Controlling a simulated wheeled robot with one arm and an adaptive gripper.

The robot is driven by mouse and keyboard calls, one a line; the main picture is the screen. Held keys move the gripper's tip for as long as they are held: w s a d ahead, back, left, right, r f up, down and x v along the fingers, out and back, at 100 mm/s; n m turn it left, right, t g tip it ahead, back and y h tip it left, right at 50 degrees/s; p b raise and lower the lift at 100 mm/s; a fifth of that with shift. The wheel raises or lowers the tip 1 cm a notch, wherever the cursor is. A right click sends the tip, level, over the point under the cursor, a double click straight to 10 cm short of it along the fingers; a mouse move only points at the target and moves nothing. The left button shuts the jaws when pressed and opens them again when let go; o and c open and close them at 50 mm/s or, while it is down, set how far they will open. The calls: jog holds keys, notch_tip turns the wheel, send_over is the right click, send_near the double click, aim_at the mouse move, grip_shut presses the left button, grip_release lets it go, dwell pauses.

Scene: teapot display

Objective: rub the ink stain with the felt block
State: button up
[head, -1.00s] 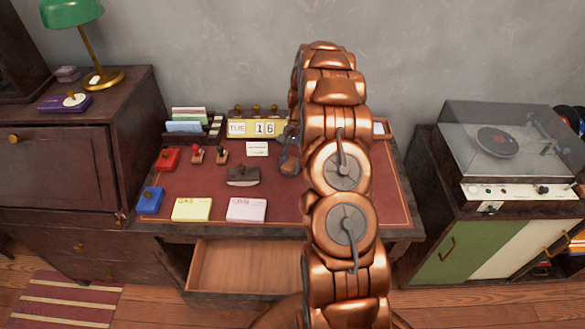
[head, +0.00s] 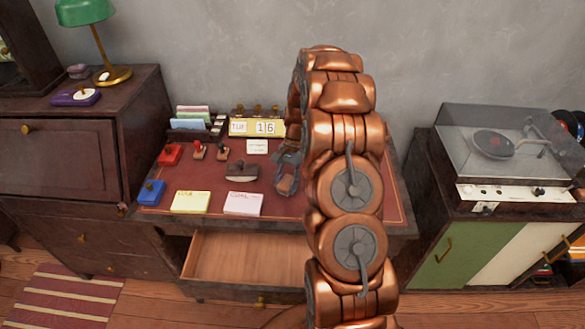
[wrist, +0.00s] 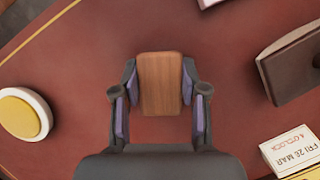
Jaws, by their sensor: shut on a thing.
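The felt block (wrist: 160,75) has a wooden top, and its underside is hidden in the wrist view. My gripper (wrist: 160,95) is shut on it, with purple-padded fingers on both sides. In the head view my gripper (head: 287,172) is over the right-middle part of the red desk top, with the brown block (head: 285,185) low between the fingers. I cannot tell whether the block touches the desk. I see no ink stain in either view; it may be hidden under the block or behind my arm.
A dark rocker blotter (head: 241,171) lies left of my gripper. Yellow (head: 190,202) and pink (head: 243,204) note pads lie near the front edge, above an open drawer (head: 245,258). A calendar (head: 256,127) stands behind. A round yellow-topped thing (wrist: 22,113) lies left in the wrist view.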

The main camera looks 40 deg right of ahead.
jog(key=shift+s+a+r, duration=0.15)
jog(key=shift+s+r, duration=0.05)
jog(key=shift+r, duration=0.05)
jog(key=shift+r+p, duration=0.6)
jog(key=shift+r, duration=3.3)
